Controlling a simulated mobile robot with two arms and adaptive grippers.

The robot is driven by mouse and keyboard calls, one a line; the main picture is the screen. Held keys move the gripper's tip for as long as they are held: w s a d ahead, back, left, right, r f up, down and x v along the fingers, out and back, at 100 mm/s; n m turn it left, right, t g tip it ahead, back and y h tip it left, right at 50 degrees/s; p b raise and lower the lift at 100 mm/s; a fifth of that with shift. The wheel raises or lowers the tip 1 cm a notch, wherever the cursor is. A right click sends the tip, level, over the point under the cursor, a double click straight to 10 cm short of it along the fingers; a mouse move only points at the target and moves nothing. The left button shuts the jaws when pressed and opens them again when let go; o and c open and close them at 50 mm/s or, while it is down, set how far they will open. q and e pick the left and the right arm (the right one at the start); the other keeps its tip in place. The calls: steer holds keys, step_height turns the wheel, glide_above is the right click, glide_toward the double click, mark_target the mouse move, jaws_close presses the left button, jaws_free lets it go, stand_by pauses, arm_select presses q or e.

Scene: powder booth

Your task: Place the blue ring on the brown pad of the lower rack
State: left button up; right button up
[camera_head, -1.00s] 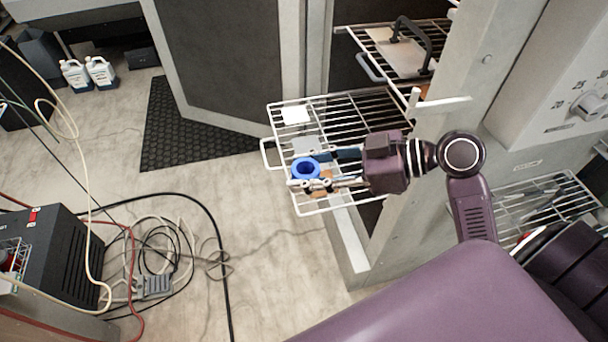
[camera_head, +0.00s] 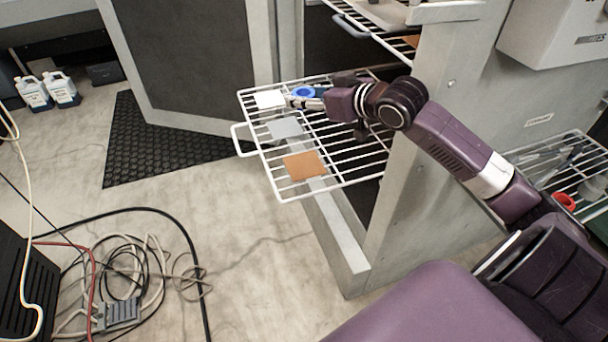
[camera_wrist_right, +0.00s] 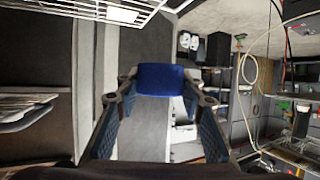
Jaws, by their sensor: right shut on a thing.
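The blue ring (camera_head: 303,91) is held between the fingertips of my right gripper (camera_head: 306,99), at the far side of the lower rack (camera_head: 264,165) in the head view. In the right wrist view the ring (camera_wrist_right: 163,79) sits between both fingers (camera_wrist_right: 165,92). The brown pad (camera_head: 304,165) lies bare at the rack's near end. A grey pad (camera_head: 285,128) is in the middle and a white pad (camera_head: 269,98) at the far end, just left of the ring. The ring's height over the wires is hard to tell. My left gripper is out of view.
An upper rack (camera_head: 350,18) with another brown pad (camera_head: 411,40) sticks out above and behind. The grey booth post (camera_head: 440,110) stands close to my right arm. A side rack (camera_head: 540,150) at right holds a red ring (camera_head: 565,200). Cables lie on the floor at left.

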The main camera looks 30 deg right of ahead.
steer(key=b, duration=0.2)
glide_above(304, 165)
step_height(304, 165, down, 8)
step_height(304, 165, down, 8)
steer(key=shift+r+b, duration=0.1)
steer(key=shift+b, duration=0.85)
steer(key=shift+f+b, duration=0.55)
steer(key=shift+f, duration=1.3)
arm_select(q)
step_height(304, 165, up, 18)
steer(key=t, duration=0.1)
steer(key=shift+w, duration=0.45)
arm_select(e)
steer(key=shift+f, duration=0.2)
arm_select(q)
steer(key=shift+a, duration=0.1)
arm_select(e)
steer(key=o, duration=1.2)
steer(key=shift+f, duration=0.15)
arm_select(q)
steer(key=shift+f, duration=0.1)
